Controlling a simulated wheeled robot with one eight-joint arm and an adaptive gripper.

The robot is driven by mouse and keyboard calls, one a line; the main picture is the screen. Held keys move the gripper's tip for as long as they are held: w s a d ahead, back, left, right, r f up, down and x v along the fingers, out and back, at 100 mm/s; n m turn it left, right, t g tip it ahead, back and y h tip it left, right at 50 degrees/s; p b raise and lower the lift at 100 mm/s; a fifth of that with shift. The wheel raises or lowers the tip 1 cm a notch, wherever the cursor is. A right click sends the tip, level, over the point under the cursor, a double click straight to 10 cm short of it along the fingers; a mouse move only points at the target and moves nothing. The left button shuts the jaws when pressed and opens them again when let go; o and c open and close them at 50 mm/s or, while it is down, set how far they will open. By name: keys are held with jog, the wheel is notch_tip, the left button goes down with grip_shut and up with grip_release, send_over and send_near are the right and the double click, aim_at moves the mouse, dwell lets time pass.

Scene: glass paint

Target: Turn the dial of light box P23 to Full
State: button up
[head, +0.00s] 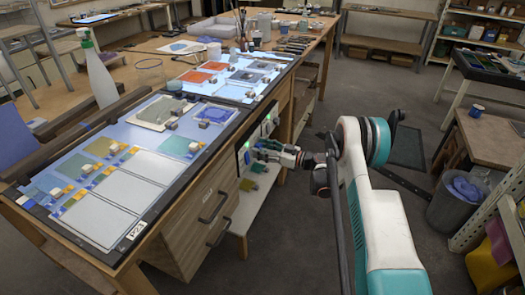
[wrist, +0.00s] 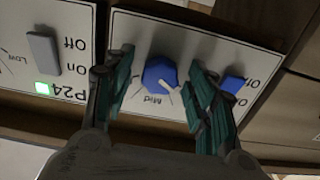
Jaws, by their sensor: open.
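The light box P23 (head: 66,211), with a "P23" tag at its corner, lies at the near end of the long bench in the head view. My gripper (head: 270,152) is at the bench's right side, in front of the control panels. In the wrist view my gripper (wrist: 160,62) is open, with one finger on each side of a blue dial (wrist: 156,72). Contact cannot be told. The dial's white pointer angles to the lower right, and an upside-down "Mid" shows below it. This panel's own name and "Full" mark are not visible.
A panel tagged P24 (wrist: 44,15) is at the left in the wrist view, with a grey switch (wrist: 43,48) and a lit green lamp (wrist: 42,87). A blue switch (wrist: 233,84) is right of the dial. Drawers (head: 195,225) lie below the bench top.

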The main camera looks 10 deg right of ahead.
jog(key=c, duration=1.1)
jog(key=shift+m, duration=0.3)
jog(key=m, duration=2.3)
jog(key=shift+m, duration=0.3)
